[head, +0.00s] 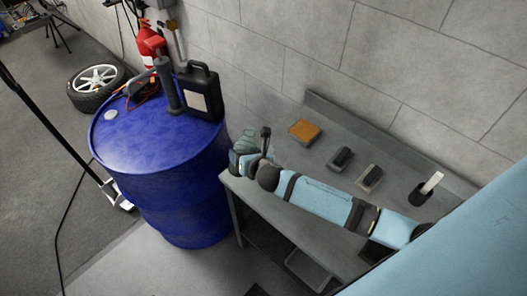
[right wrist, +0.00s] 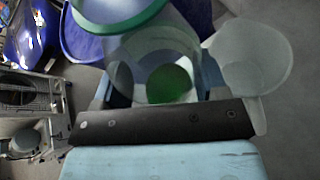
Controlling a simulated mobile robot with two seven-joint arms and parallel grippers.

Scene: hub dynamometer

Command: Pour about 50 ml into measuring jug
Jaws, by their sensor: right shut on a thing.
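My right gripper (head: 238,160) reaches left over the near-left end of the grey bench. It is shut on a clear vessel with a green rim, which shows between the fingers in the right wrist view (right wrist: 150,45). Green liquid (right wrist: 170,83) shows inside or through it. A pale translucent cup-like shape (right wrist: 262,55) stands right beside it there; I cannot tell whether this is the measuring jug or whether the two touch. In the head view a greenish clear shape (head: 254,138) shows just behind the gripper, partly hidden by it. My left gripper is out of view.
The bench (head: 328,118) holds an orange-brown block (head: 304,131), two dark blocks and a dark cup with a brush (head: 427,188). A blue drum (head: 150,150) left of it carries a black canister (head: 200,92) and a grey upright tool. A wall stands behind.

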